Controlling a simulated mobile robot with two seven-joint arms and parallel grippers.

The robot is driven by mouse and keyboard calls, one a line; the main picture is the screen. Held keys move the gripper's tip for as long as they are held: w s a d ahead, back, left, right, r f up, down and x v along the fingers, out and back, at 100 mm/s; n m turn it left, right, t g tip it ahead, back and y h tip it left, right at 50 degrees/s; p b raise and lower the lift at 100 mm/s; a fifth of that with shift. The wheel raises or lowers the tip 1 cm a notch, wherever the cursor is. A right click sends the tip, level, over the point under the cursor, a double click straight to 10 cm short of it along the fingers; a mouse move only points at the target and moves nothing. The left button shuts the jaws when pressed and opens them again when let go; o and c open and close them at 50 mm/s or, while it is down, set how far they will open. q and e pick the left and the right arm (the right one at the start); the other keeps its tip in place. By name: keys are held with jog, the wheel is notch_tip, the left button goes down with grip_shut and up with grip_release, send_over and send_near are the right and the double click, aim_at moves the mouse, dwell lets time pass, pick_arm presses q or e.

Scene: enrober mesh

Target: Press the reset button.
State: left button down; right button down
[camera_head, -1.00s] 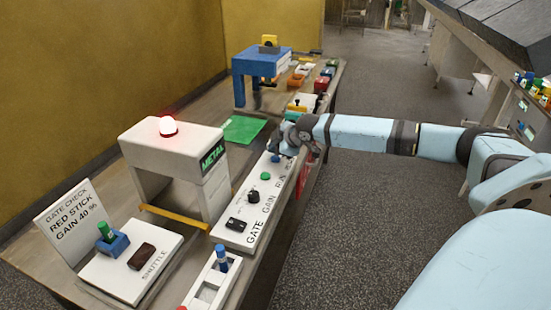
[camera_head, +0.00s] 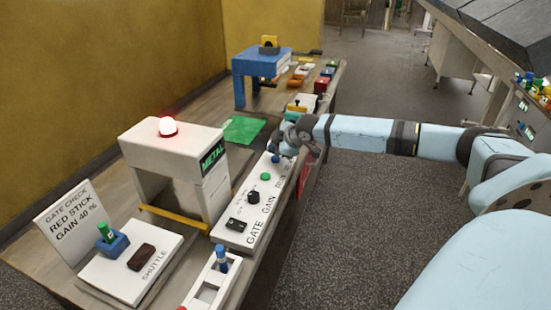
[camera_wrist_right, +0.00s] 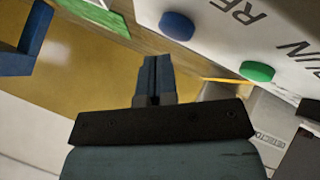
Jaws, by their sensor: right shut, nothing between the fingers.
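The reset button is a blue round button (camera_head: 276,159) at the far end of the white control panel (camera_head: 232,233). It also shows in the right wrist view (camera_wrist_right: 178,26), beside printed letters that begin "RE". My right gripper (camera_head: 281,148) is at the far end of the panel, close to the blue button. In the right wrist view its fingers (camera_wrist_right: 155,62) are shut and empty, and appear apart from the button. Whether they are above or beside it is hard to tell. My left gripper is not in view.
A green button (camera_head: 265,176), a black knob (camera_head: 253,196) and a gate switch (camera_head: 236,224) share the panel. A metal detector arch (camera_head: 160,150) with a lit red lamp (camera_head: 167,126) stands to the left. A green sheet (camera_head: 243,129) lies behind. The floor right of the bench is clear.

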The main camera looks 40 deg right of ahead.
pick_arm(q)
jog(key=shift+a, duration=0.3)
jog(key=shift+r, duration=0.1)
pick_arm(e)
jog(key=shift+f+p, duration=0.35)
jog(key=shift+p, duration=0.05)
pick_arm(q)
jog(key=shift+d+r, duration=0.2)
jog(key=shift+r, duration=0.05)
pick_arm(e)
jog(key=shift+f, duration=0.1)
